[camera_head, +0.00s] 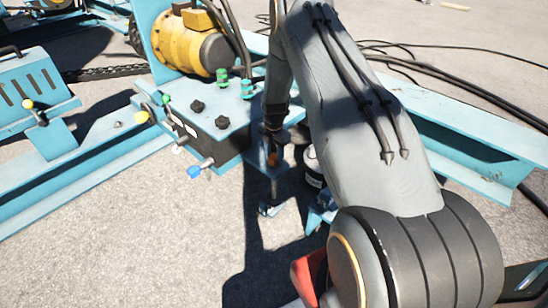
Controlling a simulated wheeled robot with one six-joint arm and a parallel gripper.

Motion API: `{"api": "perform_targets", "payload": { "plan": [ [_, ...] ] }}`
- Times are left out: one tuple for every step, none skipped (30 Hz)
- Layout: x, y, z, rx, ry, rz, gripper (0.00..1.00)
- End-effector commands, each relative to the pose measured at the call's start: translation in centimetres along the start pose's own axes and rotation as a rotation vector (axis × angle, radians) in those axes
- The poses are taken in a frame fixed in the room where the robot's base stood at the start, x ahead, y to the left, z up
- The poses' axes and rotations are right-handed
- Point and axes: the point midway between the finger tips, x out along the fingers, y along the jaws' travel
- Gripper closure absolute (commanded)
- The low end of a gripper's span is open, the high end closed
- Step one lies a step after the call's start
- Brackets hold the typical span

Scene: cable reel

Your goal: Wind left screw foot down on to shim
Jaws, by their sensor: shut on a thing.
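My gripper (273,138) is at the lower end of my arm, in deep shade beside the control box of the blue frame. It appears shut on the top of the left screw foot (275,186), which stands upright below it. A small orange part (272,159) shows just under the jaws. I cannot make out the shim, or whether there is a gap under the pad. My forearm hides what lies to the right.
The blue frame (80,180) runs left and right of the gripper. A control box (215,130) with knobs and coloured levers is close to its left. A yellow motor (185,45) and black hoses (440,68) lie behind. Bare asphalt (150,250) is open at the front left.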

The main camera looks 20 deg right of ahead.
Motion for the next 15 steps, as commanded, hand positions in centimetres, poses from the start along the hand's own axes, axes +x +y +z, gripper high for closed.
{"api": "perform_targets", "payload": {
  "plan": [
    [-0.01,0.00,-0.01,0.004,0.000,0.000,0.81],
    [-0.01,-0.01,-0.01,0.008,0.000,0.000,0.81],
    [-0.01,-0.01,-0.01,0.016,0.000,0.000,0.81],
    [-0.02,-0.01,-0.01,0.023,0.000,0.000,0.81],
    [-0.02,-0.01,-0.02,0.033,0.000,0.000,0.81],
    [-0.02,-0.01,-0.01,0.047,0.000,0.000,0.81],
    [-0.02,-0.01,-0.02,0.060,0.000,0.000,0.81],
    [-0.02,-0.01,-0.02,0.075,0.000,0.000,0.81],
    [-0.02,-0.02,-0.02,0.097,0.000,0.000,0.81],
    [-0.02,-0.02,-0.02,0.115,0.000,0.000,0.81],
    [-0.02,-0.02,-0.02,0.136,0.000,0.000,0.81],
    [-0.03,-0.02,-0.02,0.166,0.000,0.000,0.81],
    [-0.03,-0.02,-0.02,0.189,0.000,0.000,0.81],
    [-0.02,-0.02,-0.02,0.214,0.000,-0.001,0.81],
    [-0.03,-0.02,-0.02,0.249,0.000,-0.001,0.81]
  ]
}}
